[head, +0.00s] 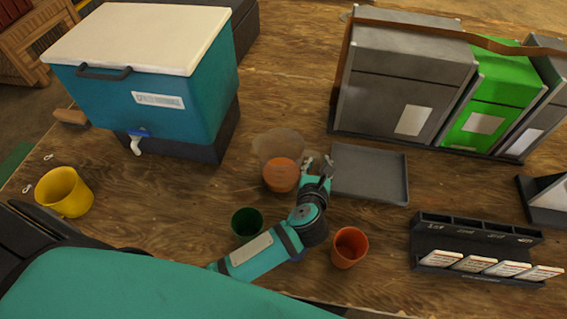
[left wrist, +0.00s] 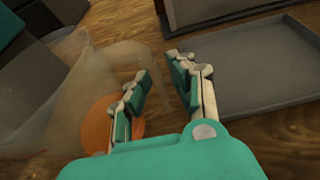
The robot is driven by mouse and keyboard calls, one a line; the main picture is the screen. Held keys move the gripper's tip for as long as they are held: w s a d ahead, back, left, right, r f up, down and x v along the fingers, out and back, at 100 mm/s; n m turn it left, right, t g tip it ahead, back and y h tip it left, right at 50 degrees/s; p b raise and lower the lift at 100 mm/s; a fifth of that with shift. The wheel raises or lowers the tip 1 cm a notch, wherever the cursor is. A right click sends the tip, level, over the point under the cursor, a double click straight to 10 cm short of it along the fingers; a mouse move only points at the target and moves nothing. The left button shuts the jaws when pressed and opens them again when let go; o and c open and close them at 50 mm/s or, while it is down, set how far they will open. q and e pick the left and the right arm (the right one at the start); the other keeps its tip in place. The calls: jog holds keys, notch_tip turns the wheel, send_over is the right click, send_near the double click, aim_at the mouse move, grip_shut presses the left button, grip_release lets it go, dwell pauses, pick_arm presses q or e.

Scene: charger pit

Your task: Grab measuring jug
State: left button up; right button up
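The measuring jug (head: 277,146) is clear, with orange contents at the bottom, and stands on the wooden table near the middle of the head view. It also shows at the left of the left wrist view (left wrist: 70,95). My left gripper (head: 318,162) is at the jug's right side, with its two fingers apart. In the left wrist view the fingers (left wrist: 160,88) have bare table between them, and the left finger overlaps the jug's right edge. I cannot tell whether it touches. My right gripper is not in view.
A grey tray (head: 370,174) lies just right of my left gripper. A green cup (head: 247,222), an orange cup (head: 350,247) and a yellow mug (head: 64,191) stand nearer. A teal cooler (head: 165,95) and grey and green boxes (head: 408,75) stand behind. A card rack (head: 475,235) is at right.

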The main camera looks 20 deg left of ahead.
pick_arm(q)
grip_shut()
jog(key=shift+r, duration=0.15)
dwell(0.4)
